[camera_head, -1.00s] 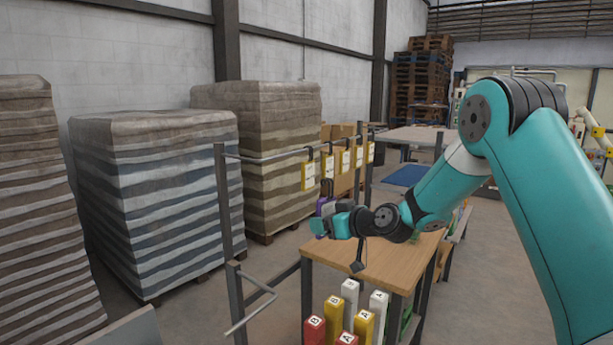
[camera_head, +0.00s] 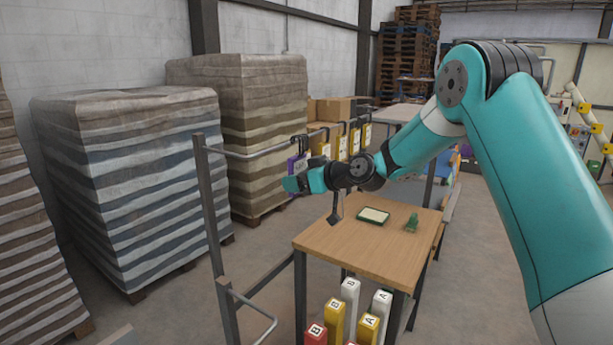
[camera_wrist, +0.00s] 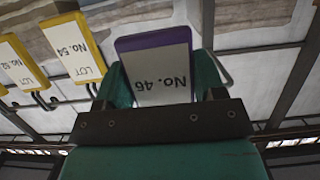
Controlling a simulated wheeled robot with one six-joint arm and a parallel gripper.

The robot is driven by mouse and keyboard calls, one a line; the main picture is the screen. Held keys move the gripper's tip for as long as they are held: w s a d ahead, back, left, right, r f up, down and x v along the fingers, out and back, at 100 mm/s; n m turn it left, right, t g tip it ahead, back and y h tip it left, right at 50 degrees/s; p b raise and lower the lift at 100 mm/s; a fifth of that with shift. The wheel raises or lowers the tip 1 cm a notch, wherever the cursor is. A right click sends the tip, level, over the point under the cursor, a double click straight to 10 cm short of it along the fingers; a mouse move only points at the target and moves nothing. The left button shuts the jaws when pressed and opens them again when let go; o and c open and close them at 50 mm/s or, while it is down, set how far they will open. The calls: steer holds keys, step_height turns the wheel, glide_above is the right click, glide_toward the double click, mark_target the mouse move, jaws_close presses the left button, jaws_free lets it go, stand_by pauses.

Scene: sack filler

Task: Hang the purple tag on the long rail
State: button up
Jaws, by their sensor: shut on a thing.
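The purple tag (camera_head: 293,164), with a white face reading "No. 46" in the wrist view (camera_wrist: 160,75), is between the teal fingers of my gripper (camera_head: 291,181). My gripper is shut on it. The long rail (camera_head: 250,154) is the grey bar running from the left post toward the back. The tag is upright at the rail's height, left of the yellow tags. Its dark hook (camera_head: 299,141) overlaps the rail in the head view; I cannot tell whether it is around the rail or only in front.
Several yellow tags (camera_head: 340,146) hang on the rail just right of the purple one; one shows close by in the wrist view (camera_wrist: 73,47). A wooden table (camera_head: 350,245) stands below my arm.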

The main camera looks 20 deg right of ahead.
steer(key=p+x, duration=0.1)
steer(key=x, duration=0.6)
steer(key=shift+f+p, duration=0.2)
steer(key=shift+p, duration=0.15)
stand_by(0.5)
steer(key=o, duration=0.9)
steer(key=shift+s, duration=0.1)
steer(key=b+v, duration=0.7)
steer(key=v, duration=0.9)
steer(key=s+a+f+g, duration=0.2)
steer(key=s+a+g, duration=0.5)
steer(key=s+a, duration=0.8)
steer(key=s+f+g+h, duration=0.1)
steer(key=s, duration=0.6)
steer(key=s+d+f+g+h, duration=0.1)
steer(key=s+g+h, duration=0.1)
steer(key=s, duration=0.5)
steer(key=s+f+g+h, duration=0.1)
steer(key=s+f, duration=0.1)
steer(key=s, duration=0.5)
steer(key=shift+s+d+g, duration=0.2)
steer(key=shift+s+g, duration=0.15)
steer(key=shift+g, duration=0.05)
